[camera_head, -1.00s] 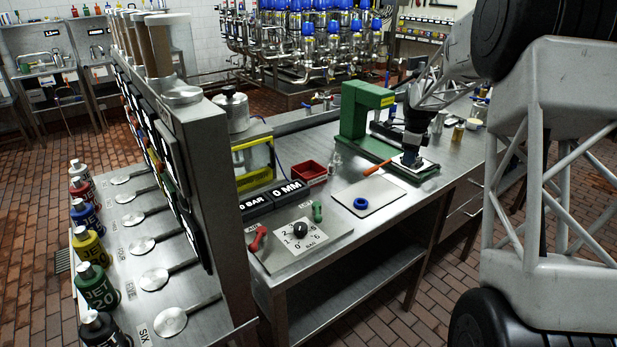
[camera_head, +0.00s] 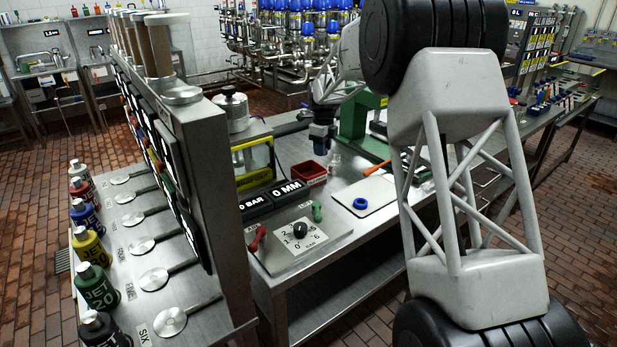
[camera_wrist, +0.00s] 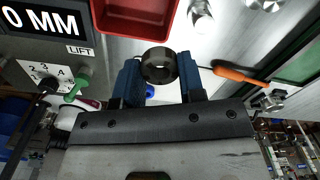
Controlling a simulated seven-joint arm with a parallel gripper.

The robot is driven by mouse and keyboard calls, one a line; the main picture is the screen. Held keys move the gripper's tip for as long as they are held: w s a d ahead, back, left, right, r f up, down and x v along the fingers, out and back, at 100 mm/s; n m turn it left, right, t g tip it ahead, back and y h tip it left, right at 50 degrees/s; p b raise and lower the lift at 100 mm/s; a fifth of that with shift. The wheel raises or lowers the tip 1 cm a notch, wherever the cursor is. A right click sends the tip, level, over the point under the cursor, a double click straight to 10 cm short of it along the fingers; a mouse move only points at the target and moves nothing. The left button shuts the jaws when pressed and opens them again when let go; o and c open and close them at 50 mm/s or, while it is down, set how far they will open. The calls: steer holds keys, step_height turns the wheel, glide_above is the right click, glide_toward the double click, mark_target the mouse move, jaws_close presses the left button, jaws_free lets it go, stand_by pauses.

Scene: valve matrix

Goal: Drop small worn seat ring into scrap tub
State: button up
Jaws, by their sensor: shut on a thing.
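My gripper (camera_head: 321,140) is shut on a small dark ring. In the wrist view, the blue fingers of my gripper (camera_wrist: 158,78) clasp the dark seat ring (camera_wrist: 158,54) from both sides. The red scrap tub (camera_head: 308,176) stands on the steel bench, and my gripper is above and near it in the head view. In the wrist view the red tub (camera_wrist: 134,22) lies just beyond the held ring, its far part cut off by the frame edge. The ring is too small to make out in the head view.
A blue ring (camera_head: 360,203) lies on a pale plate (camera_head: 378,193) on the bench. A green press (camera_head: 352,118) stands right of the tub. An orange-handled tool (camera_wrist: 240,75) and small metal parts lie near. The display boxes (camera_head: 289,189) stand left of the tub.

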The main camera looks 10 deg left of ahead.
mark_target(314, 162)
steer(key=shift+s+a, duration=0.15)
steer(key=shift+a, duration=0.6)
steer(key=shift+s+a, duration=0.1)
steer(key=shift+a, duration=0.65)
steer(key=shift+f, duration=0.1)
steer(key=shift+f, duration=2.9)
steer(key=o, duration=1)
steer(key=shift+r, duration=3.95)
